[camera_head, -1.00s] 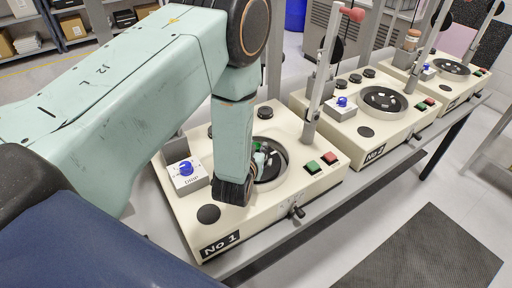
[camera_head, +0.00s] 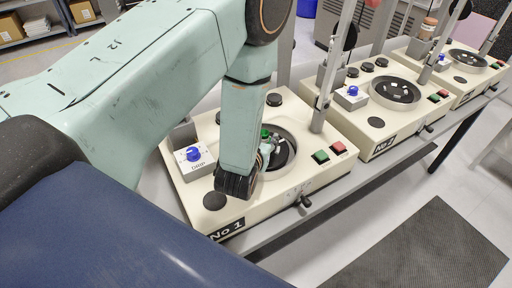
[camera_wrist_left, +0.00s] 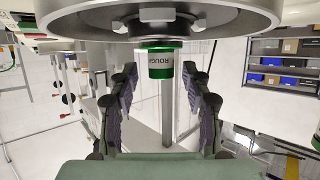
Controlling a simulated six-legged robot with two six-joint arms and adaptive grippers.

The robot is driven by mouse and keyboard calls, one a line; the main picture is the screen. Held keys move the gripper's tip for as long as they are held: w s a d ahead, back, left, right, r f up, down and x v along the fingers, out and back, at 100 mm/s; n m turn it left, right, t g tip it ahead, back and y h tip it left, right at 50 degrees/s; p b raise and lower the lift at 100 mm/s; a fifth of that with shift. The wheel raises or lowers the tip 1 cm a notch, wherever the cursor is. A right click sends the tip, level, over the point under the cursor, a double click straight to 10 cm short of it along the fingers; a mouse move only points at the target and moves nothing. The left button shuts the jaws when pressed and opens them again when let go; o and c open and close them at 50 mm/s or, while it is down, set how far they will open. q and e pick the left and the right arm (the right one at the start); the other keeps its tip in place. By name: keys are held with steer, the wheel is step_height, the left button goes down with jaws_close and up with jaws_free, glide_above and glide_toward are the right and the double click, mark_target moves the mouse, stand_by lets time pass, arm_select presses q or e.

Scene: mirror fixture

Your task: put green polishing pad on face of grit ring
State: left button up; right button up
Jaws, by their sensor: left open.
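The green polishing pad (camera_head: 265,133) shows in the head view in the round dark bowl of the machine marked No 1. In the left wrist view the pad (camera_wrist_left: 160,62) is a short green cylinder with a grey band reading ROUGH. It meets the face of a grey metal ring (camera_wrist_left: 215,22), which fills the top of that view. My left gripper (camera_head: 268,147) is at the bowl, right by the pad. In the left wrist view its fingers (camera_wrist_left: 160,82) are spread on either side, with clear gaps to the pad. My forearm hides part of the bowl. My right gripper is not in view.
Machine No 1 (camera_head: 225,192) has a knob box (camera_head: 193,158), green and red buttons (camera_head: 320,157) and an upright rod (camera_head: 328,85) close right of the bowl. Two similar machines (camera_head: 385,95) stand to the right. A dark floor mat (camera_head: 420,255) lies in front.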

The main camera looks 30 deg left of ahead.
arm_select(q)
steer(key=v, duration=0.9)
steer(key=shift+s, duration=0.4)
steer(key=shift+d+r, duration=0.1)
steer(key=shift+w, duration=0.15)
stand_by(0.7)
